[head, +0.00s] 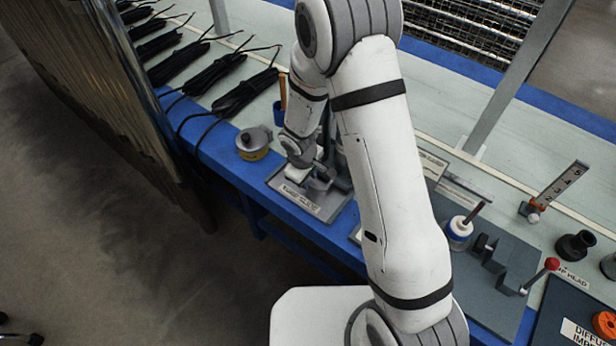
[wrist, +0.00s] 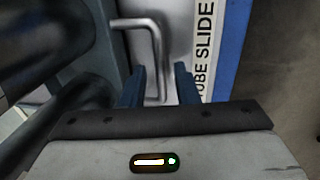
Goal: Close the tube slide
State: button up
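The tube slide is a grey metal plate (head: 328,209) with a printed label at the front of the blue-edged bench. In the wrist view its white label strip (wrist: 207,50) reads "TUBE SLIDE". A bent metal bar handle (wrist: 157,50) stands on the slide. My gripper (wrist: 160,85) is over the slide, its two dark blue fingers apart. The lower part of the handle lies between the fingers in this view, with gaps visible on both sides. Whether the fingers are level with the handle I cannot tell. In the head view my arm partly hides the slide.
A grey and yellow round canister (head: 253,143) stands just left of the slide. Several black cable bundles (head: 215,72) lie farther left.

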grip_shut()
jog(key=shift+w, duration=0.1)
dwell(0.4)
